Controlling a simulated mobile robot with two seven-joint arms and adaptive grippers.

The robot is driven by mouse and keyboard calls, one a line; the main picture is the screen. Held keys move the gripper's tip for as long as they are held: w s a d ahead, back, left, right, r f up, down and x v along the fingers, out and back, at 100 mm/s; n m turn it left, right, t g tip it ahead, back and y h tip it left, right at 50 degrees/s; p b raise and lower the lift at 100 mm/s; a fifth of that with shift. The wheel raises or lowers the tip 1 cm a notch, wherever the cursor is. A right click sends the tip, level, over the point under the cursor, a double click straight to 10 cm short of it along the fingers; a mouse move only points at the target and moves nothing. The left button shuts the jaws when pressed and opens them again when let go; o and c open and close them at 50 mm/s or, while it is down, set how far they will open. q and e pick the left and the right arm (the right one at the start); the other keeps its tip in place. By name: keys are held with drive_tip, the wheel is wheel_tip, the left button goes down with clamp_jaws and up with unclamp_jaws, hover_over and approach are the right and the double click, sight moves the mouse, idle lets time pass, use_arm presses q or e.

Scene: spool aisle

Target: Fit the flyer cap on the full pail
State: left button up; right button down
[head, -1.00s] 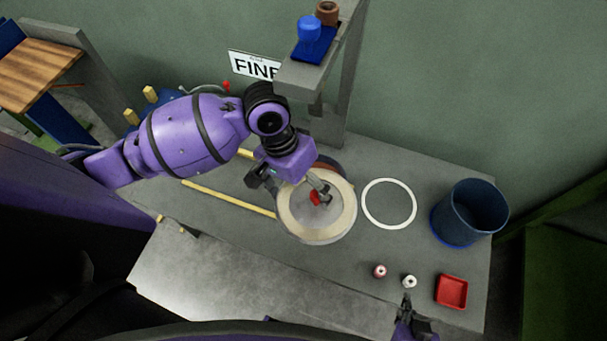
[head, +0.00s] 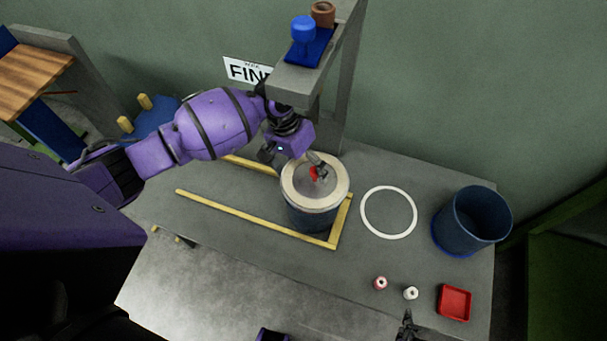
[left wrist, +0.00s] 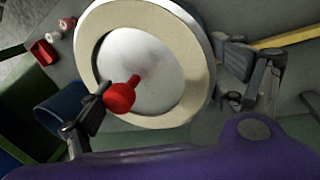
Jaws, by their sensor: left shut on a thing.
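The flyer cap (head: 289,192) is a beige ring with a pale grey middle and a red knob (head: 316,174). It lies over the top of the full pail (head: 312,218), a grey-blue drum; I cannot tell whether a gap is left between them. My left gripper (head: 297,163) is shut on the cap from above; its exact hold is unclear. In the left wrist view the cap (left wrist: 190,105) fills the middle between my widely spaced fingers (left wrist: 165,85), one close to the red knob (left wrist: 120,97). My right gripper (head: 406,324) is barely in view at the bottom edge.
A yellow frame (head: 250,215) on the bench surrounds the pail's corner. To the right are a white ring (head: 364,211), a blue bin (head: 470,222), two small spools (head: 380,283) and a red tray (head: 454,303). A grey post (head: 340,100) stands close behind the pail.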

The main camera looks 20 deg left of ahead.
use_arm(q)
wheel_tip(320, 180, down, 3)
drive_tip(key=shift+r, duration=0.1)
drive_tip(key=shift+f, duration=0.2)
drive_tip(key=shift+f, duration=0.15)
drive_tip(key=o, duration=1.2)
drive_tip(key=shift+c, duration=0.2)
drive_tip(key=v, duration=1.2)
drive_tip(key=shift+p, duration=0.35)
